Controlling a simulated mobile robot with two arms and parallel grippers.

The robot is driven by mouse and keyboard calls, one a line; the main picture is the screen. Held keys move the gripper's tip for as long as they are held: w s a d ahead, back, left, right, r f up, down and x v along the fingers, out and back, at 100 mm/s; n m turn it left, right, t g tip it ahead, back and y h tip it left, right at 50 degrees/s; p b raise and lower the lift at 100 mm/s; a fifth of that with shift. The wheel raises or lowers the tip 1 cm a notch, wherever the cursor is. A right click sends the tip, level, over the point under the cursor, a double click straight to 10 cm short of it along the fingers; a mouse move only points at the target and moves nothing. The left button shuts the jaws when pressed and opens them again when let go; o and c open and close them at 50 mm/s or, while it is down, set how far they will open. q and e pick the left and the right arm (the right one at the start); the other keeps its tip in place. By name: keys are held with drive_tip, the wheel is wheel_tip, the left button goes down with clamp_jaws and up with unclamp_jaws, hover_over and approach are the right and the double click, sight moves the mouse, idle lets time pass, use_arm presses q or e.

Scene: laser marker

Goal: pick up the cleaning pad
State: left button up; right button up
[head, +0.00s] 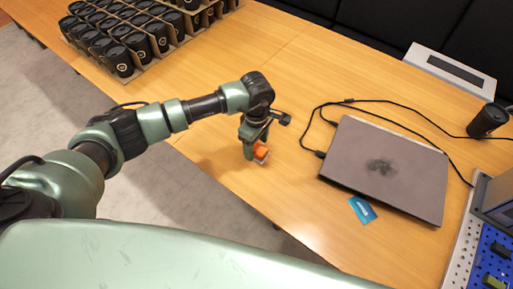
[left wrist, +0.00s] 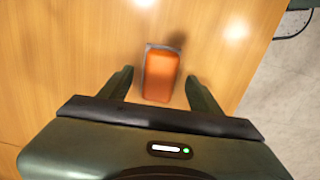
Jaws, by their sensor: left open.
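The cleaning pad (head: 261,152) is a small orange block with a grey edge on the wooden table, near its front edge. In the left wrist view the pad (left wrist: 160,76) lies between and just ahead of the two fingers. My left gripper (head: 254,153) points down over the pad and hides part of it in the head view. In the left wrist view my left gripper (left wrist: 158,90) is open, with a gap on both sides of the pad. My right gripper is not in view.
A closed laptop (head: 388,167) with a cable lies to the right, with a blue card (head: 362,209) in front of it. Several black cups (head: 122,62) stand in a cardboard tray at the back left. The table (head: 270,85) behind the gripper is clear.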

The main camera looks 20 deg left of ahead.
sight(256, 147)
use_arm(q)
drive_tip(key=shift+f, duration=0.2)
clamp_jaws()
drive_tip(key=shift+r, duration=0.15)
wheel_tip(256, 147, up, 20)
drive_tip(key=b, duration=0.3)
